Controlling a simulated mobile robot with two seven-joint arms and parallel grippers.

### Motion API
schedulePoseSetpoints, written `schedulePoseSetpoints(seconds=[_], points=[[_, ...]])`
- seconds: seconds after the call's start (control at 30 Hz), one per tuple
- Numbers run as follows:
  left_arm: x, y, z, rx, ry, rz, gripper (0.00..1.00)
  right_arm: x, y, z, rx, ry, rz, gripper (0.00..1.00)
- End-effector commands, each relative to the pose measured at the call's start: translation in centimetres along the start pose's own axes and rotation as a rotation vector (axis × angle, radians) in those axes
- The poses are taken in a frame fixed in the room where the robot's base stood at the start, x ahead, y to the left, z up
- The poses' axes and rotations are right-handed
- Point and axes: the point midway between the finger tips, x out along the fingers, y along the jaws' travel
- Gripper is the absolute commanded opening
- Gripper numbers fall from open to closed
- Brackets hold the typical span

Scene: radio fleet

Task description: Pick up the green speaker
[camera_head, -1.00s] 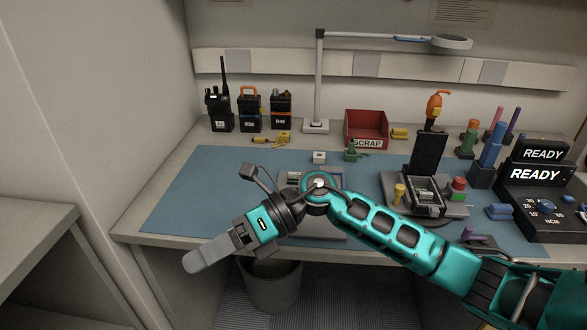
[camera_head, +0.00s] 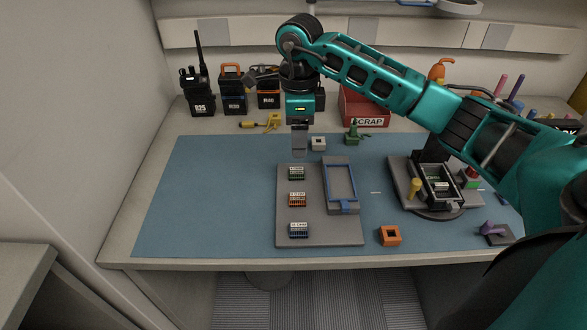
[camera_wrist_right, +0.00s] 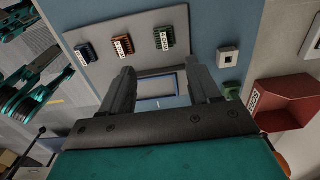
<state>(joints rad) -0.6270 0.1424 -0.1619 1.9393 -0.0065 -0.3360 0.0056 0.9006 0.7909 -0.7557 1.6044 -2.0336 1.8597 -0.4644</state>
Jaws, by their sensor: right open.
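Two green things show, and I cannot tell for sure which is the speaker. One is a small green-topped labelled block (camera_head: 297,173), farthest in a row of three on a grey tray (camera_head: 283,215); it also shows in the right wrist view (camera_wrist_right: 164,39). The other is a green knobbed piece (camera_head: 354,134) in front of the red bin, partly visible in the wrist view (camera_wrist_right: 232,90). My right gripper (camera_head: 300,155) points down near the tray's far edge, just beyond the green-topped block. In the wrist view its fingers (camera_wrist_right: 162,82) stand apart and empty. My left gripper is not visible.
Orange (camera_head: 297,200) and blue (camera_head: 299,230) blocks share the tray, beside a blue frame (camera_head: 341,182). A white square piece (camera_head: 318,143) sits close to my gripper. The red scrap bin (camera_head: 368,122) and radios (camera_head: 201,100) stand behind. The blue mat's left side (camera_head: 205,190) is clear.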

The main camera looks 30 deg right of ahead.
Motion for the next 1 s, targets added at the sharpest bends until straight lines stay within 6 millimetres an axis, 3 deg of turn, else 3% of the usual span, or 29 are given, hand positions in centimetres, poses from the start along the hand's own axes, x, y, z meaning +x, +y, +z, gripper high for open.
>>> schedulePoseSetpoints(seconds=[0.1,0.37,0.63,1.0], points=[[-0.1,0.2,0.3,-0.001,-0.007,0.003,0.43,2.3,0.1,0.0,-0.001,0.000,0.003,0.62],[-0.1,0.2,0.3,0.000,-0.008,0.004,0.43,4.5,-0.1,0.1,-0.001,-0.002,0.001,0.62],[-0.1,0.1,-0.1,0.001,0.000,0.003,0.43,8.4,-0.7,-0.1,0.000,-0.002,0.003,0.62],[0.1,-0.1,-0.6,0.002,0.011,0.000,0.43,9.4,-0.8,-0.1,-0.002,-0.003,-0.001,0.61]])
